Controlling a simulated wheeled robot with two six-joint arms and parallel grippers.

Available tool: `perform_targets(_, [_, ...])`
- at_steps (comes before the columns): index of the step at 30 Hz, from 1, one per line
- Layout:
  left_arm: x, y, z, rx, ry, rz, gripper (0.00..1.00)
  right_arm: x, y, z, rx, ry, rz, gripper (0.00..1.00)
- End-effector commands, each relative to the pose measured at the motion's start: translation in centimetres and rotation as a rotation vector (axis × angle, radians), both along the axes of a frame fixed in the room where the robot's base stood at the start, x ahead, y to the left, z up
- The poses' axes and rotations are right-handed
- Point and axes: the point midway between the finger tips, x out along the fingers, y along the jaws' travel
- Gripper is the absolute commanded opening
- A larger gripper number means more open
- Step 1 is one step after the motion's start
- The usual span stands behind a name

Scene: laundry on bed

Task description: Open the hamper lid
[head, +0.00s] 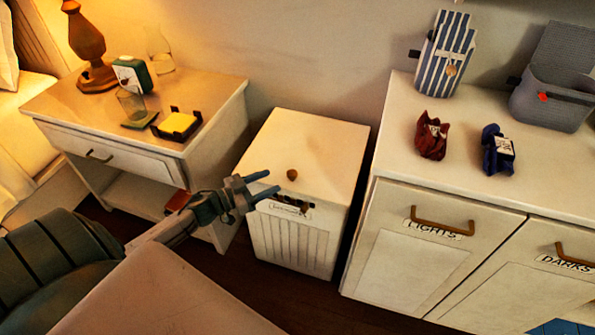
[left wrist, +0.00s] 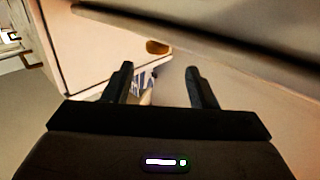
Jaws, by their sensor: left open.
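The white hamper (head: 290,243) stands on the floor between the nightstand and the cabinet, with a slatted front and a label partly covered by a dark shape. Its flat lid (head: 310,140) lies shut, with a small round wooden knob (head: 292,175) near the front edge. My left gripper (head: 267,184) is open and empty, just left of the knob in the head view and apart from it. In the left wrist view, the wooden knob (left wrist: 158,47) shows beyond the open fingers of my left gripper (left wrist: 161,82). My right gripper is not in view.
The nightstand (head: 215,128) at left holds a lamp (head: 88,45), a clock (head: 132,75), glassware and a tray with a yellow block (head: 178,123). The cabinet (head: 385,130) at right has red (head: 432,138) and blue (head: 497,150) cloth bundles, a striped box (head: 447,55) and a grey bin (head: 550,100).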

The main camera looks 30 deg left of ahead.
Motion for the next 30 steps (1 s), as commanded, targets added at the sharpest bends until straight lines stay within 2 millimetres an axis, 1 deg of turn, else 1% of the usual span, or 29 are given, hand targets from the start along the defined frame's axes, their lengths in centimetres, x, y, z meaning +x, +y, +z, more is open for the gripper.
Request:
perform_targets(3, [-0.1,0.4,0.0,-0.011,0.002,-0.056,0.52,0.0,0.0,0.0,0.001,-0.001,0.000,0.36])
perform_targets(5, [-0.1,0.3,0.0,-0.013,0.001,-0.069,0.52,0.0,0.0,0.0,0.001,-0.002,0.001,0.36])
perform_targets(8, [0.6,-0.1,0.1,-0.016,-0.001,-0.072,0.52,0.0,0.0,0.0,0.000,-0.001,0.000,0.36])
perform_targets(11, [1.8,-0.9,0.1,-0.018,-0.002,-0.071,0.52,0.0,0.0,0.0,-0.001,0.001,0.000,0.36])
perform_targets(18, [5.8,-3.3,0.2,-0.017,-0.002,-0.069,0.52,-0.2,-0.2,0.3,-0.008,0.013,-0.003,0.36])
perform_targets(21, [7.1,-4.1,0.1,-0.016,-0.001,-0.069,0.52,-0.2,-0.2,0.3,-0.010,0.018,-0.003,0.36])
perform_targets(25, [8.3,-4.9,0.0,-0.015,0.001,-0.069,0.52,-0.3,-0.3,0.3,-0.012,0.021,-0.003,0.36])
perform_targets(30, [8.9,-5.3,0.0,-0.015,0.002,-0.070,0.52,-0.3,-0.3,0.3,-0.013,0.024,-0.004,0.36])
